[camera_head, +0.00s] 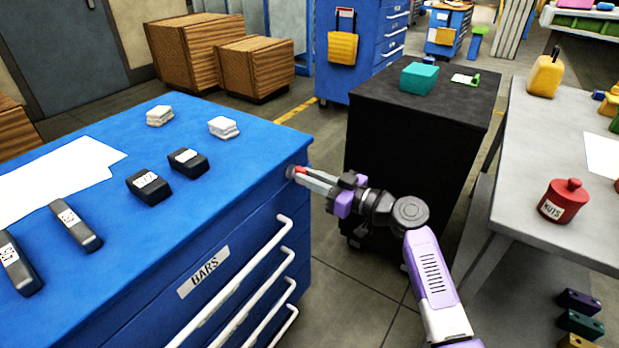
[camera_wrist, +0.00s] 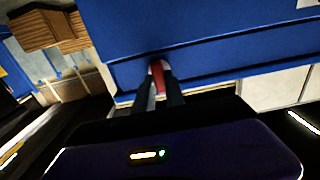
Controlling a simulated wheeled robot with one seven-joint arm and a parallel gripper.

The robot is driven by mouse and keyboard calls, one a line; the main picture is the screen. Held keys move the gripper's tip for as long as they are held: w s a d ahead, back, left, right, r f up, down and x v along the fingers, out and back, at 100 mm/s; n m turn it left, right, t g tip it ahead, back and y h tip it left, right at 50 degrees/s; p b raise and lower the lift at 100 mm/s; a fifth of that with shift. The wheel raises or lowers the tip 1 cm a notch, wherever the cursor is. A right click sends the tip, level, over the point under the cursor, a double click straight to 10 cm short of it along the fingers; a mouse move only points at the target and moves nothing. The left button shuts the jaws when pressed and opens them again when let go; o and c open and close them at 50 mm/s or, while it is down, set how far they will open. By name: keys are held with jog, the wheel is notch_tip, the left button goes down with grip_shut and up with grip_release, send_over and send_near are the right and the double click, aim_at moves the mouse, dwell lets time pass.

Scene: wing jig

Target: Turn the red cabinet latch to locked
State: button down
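The red cabinet latch (camera_head: 300,170) is at the upper right corner of the blue cabinet (camera_head: 240,215), beside a small grey round piece. My gripper (camera_head: 305,176) reaches it from the right, with its fingertips at the latch. In the wrist view the red latch (camera_wrist: 158,78) shows between the two dark fingers of my gripper (camera_wrist: 160,88), which sit close on either side of it. The fingers hide part of the latch. Whether it stands at locked cannot be read from these views.
The blue cabinet top carries black boxes (camera_head: 148,187), white stacks (camera_head: 223,127) and paper (camera_head: 60,175). White drawer handles (camera_head: 245,265) stick out at its front. A black cabinet (camera_head: 420,135) stands behind my arm. A grey table (camera_head: 515,200) with a red pot (camera_head: 566,203) is at right.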

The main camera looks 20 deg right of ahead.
jog(key=shift+m, duration=0.4)
jog(key=shift+w+d+f+m+p, duration=0.1)
jog(key=shift+m+p, duration=0.45)
jog(key=shift+m, duration=2.3)
jog(key=shift+d+f+m+p, duration=0.1)
jog(key=shift+m+p, duration=0.5)
jog(key=shift+m, duration=2.3)
jog(key=shift+w+d+f+m+p, duration=0.1)
jog(key=shift+m+p, duration=0.45)
jog(key=shift+m, duration=2.3)
jog(key=c, duration=1.4)
grip_release()
jog(key=shift+s, duration=0.1)
